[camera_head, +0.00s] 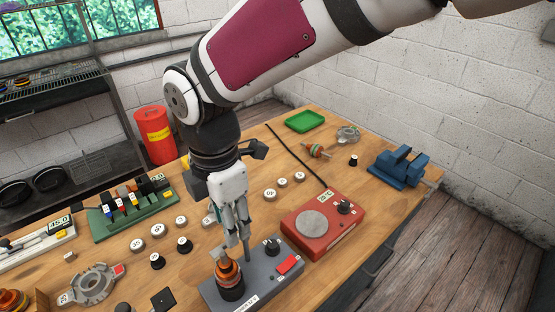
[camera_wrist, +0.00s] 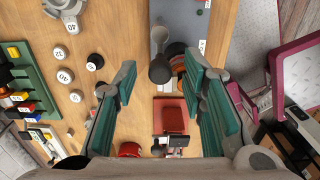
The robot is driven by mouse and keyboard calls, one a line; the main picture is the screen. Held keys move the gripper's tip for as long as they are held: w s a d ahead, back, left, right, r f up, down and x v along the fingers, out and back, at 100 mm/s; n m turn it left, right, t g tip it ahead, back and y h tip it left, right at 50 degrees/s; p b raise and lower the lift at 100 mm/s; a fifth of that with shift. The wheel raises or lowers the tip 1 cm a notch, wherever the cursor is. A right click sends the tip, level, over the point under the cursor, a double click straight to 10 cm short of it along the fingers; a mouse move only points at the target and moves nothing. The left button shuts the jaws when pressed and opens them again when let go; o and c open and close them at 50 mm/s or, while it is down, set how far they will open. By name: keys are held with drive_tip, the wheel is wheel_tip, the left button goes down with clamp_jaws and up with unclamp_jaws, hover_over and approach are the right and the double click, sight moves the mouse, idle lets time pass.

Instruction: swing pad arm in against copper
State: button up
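A grey machine (camera_head: 262,282) stands at the table's front, with a rotor (camera_head: 228,275) of orange copper and dark bands upright on its left end. The copper part (camera_wrist: 178,65) shows partly in the wrist view, beyond my right-hand finger. My gripper (camera_head: 245,240) points down over the machine, just behind and right of the rotor. In the wrist view its teal-padded fingers (camera_wrist: 160,88) are apart with nothing gripped between them. A grey post with a dark rounded end (camera_wrist: 159,70) shows beside the copper; I cannot tell surely whether it is the pad arm. Contact with the copper cannot be made out.
A black knob (camera_head: 272,247) and red switch (camera_head: 289,264) sit on the machine's right end. A red unit with a round plate (camera_head: 311,224) stands close right. Numbered weights (camera_head: 158,230), a green rack (camera_head: 130,213) and a blue vise (camera_head: 401,167) stand around.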

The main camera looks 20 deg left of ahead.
wheel_tip(320, 180, up, 12)
idle(0.6)
